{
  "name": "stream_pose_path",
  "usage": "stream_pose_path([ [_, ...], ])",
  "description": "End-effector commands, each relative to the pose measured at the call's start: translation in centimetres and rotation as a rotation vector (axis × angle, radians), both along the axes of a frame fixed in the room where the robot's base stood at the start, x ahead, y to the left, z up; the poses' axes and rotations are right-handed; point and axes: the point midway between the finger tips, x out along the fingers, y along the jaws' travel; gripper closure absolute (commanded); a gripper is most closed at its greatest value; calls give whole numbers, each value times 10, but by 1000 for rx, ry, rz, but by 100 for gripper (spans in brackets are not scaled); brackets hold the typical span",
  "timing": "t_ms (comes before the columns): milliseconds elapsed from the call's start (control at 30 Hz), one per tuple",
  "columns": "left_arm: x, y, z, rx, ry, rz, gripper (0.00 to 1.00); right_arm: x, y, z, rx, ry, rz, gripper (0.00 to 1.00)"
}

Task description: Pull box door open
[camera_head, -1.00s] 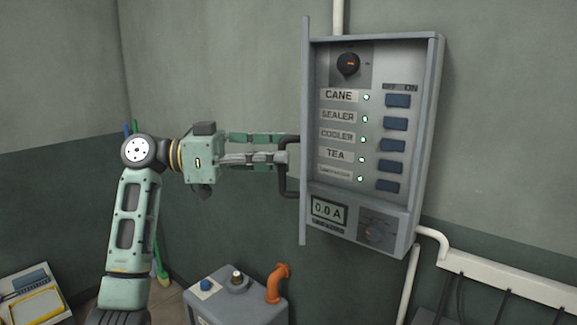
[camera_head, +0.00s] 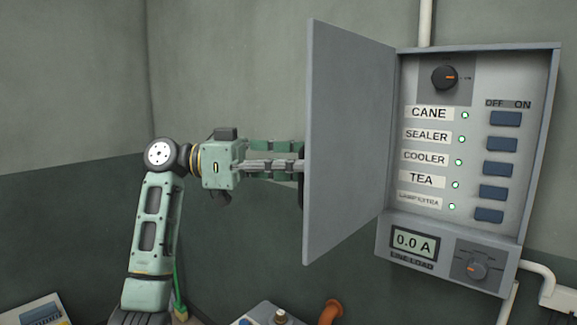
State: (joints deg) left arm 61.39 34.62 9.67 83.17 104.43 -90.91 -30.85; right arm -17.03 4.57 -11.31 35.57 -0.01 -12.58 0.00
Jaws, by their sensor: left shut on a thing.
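The grey control box (camera_head: 550,130) is on the wall at the right. Its door (camera_head: 348,140) is swung open to the left, and I see its flat inner face. Inside are a dial, labels with lit green lights, and blue switches. My left gripper (camera_head: 297,165) reaches in from the left to the door's outer side and is shut on the door's dark handle (camera_head: 301,190). The door hides most of the handle and the fingertips. My right gripper is not in view.
A grey machine with an orange pipe (camera_head: 330,311) stands below the door. White pipes (camera_head: 538,268) run below the box at right. The wall left of the door is clear.

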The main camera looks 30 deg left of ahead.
Motion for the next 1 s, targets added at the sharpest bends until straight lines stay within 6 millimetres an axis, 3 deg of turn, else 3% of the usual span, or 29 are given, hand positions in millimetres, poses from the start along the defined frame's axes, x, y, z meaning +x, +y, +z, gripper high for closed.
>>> stream_pose_path([
  [433,4,-1,3,-10,1,10,100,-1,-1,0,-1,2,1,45],
  [467,4,-1,3,-10,1,10,88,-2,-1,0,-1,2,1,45],
  [667,4,-1,2,-8,1,7,71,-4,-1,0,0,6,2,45],
  [1000,2,0,1,-6,0,5,71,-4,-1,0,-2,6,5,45],
])
